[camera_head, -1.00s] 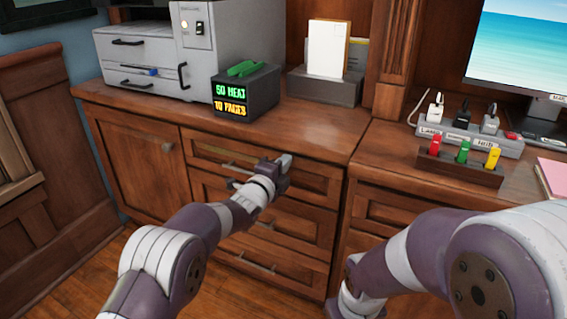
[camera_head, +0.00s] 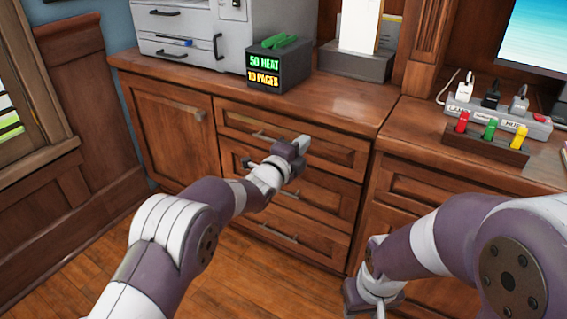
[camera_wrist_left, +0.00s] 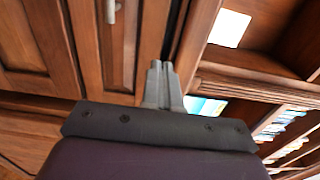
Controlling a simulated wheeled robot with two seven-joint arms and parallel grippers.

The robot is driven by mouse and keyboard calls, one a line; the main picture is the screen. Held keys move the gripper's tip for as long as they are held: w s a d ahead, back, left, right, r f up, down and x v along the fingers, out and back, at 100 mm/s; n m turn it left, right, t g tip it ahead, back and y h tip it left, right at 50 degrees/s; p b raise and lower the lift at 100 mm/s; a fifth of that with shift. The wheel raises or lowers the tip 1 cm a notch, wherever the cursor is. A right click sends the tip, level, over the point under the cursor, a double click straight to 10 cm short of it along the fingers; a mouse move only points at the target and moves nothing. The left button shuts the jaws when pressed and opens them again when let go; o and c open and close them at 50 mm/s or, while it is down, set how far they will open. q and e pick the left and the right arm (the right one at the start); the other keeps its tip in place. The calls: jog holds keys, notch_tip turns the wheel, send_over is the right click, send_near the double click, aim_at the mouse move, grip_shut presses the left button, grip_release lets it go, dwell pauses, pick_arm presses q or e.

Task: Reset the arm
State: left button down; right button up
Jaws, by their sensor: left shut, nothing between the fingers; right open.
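My left arm comes in from the lower left in the head view. Its gripper (camera_head: 301,144) is in front of the wooden drawers (camera_head: 320,190), near the top ones. In the left wrist view the left gripper's fingers (camera_wrist_left: 163,82) are together with nothing between them, and blurred wood panels lie beyond. My right arm fills the lower right of the head view. The right gripper (camera_head: 378,303) is low at the bottom edge, mostly cut off, so its fingers do not show clearly.
On the counter stand a grey printer (camera_head: 190,35), a black display box (camera_head: 278,65) and a paper holder (camera_head: 355,62). At right are a power strip (camera_head: 500,118) and a block with coloured sticks (camera_head: 487,145). Wood floor (camera_head: 240,265) is clear in front of the drawers.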

pick_arm(q)
jog(key=s+a+f+n+g+y+p, duration=0.3)
jog(key=s+a+f+n+g+y, duration=0.45)
jog(key=s+a+f+n, duration=0.65)
jog(key=s+a+r+n+g+y, duration=0.1)
jog(key=s+a+n+g, duration=0.2)
jog(key=s, duration=0.4)
jog(key=s+a+r+n+g+y+p, duration=0.1)
jog(key=s+a+n, duration=0.2)
jog(key=s+a, duration=0.35)
jog(key=s+a+n+g+y, duration=0.1)
jog(key=s+a+n+g, duration=0.2)
jog(key=s, duration=0.4)
notch_tip(320, 180, up, 41)
jog(key=s+a+n+t+p, duration=0.1)
jog(key=s+a+n+p, duration=0.1)
jog(key=p, duration=3.6)
jog(key=shift+a, duration=0.4)
jog(key=shift+r, duration=0.1)
